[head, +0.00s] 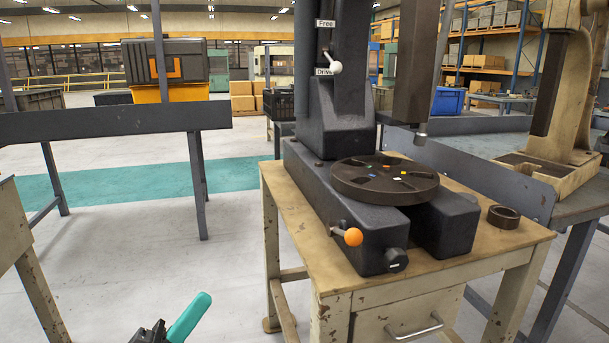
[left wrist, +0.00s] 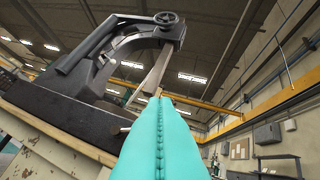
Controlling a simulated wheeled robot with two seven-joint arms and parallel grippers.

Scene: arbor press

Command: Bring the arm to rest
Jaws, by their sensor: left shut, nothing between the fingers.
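My left gripper (head: 203,302) shows at the bottom of the head view, low and left of the wooden press bench. Its teal fingers are shut with nothing between them and touch nothing. They also fill the lower middle of the left wrist view (left wrist: 160,102), pointing up, with the press frame (left wrist: 75,80) behind them at the upper left. The dark arbor press (head: 330,195) stands on the bench (head: 345,275). Its slotted round plate (head: 385,181) lies under the ram (head: 413,60), with a gap between. My right gripper is not in view.
An orange-knobbed lever (head: 353,237) sticks out at the press front. A dark ring (head: 503,216) lies on the bench's right. A cream press (head: 555,100) stands on another table at right. A grey-railed table (head: 115,121) stands at left. Floor between is clear.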

